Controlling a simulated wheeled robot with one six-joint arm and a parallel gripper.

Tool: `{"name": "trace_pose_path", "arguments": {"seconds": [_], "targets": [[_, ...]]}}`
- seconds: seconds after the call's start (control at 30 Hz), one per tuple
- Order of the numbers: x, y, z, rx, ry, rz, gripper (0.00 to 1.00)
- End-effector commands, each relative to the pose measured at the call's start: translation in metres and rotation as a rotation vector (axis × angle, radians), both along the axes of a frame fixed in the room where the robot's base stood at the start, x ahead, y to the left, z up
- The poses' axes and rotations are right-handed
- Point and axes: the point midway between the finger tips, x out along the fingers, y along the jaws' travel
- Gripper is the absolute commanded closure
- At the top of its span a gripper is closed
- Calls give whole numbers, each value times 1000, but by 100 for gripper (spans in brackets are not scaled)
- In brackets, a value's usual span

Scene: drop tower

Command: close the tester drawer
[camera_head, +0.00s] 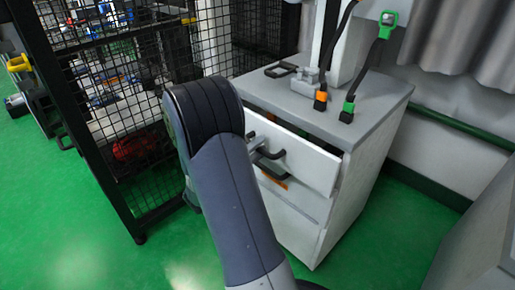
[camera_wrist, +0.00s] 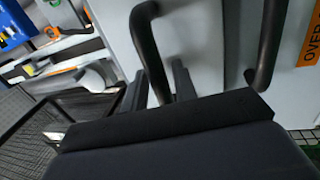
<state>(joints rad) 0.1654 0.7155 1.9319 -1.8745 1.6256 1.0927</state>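The tester drawer (camera_head: 312,163) is in the upper front of a grey-white cabinet in the head view. It stands partly out, with a dark gap under the worktop. A black handle (camera_head: 270,153) is on its front. My gripper (camera_head: 255,143) is at the drawer front beside the handle, mostly hidden behind my arm. In the wrist view, my gripper's two dark fingers (camera_wrist: 158,86) stand apart. A black curved bar (camera_wrist: 147,40) runs down between or just behind them; contact is unclear. A second bar (camera_wrist: 269,45) is to the right.
An orange label (camera_wrist: 310,35) is at the wrist view's right edge. The worktop (camera_head: 380,100) carries a tester column and cables with orange and green connectors. A black mesh fence (camera_head: 130,100) stands close on the left. Green floor (camera_head: 360,265) is free at the front right.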

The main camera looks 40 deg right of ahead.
Motion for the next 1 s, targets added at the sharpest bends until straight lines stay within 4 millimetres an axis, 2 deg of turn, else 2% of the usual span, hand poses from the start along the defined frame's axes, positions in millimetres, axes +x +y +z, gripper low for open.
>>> {"name": "trace_pose_path", "arguments": {"seconds": [0.03,0.33,0.7,1.0], "targets": [[0,0,0,0,0,0,77],[0,0,0,0,0,0,100],[0,-1,-1,0,0,-1,100],[3,-37,-1,1,-2,-3,100]]}}
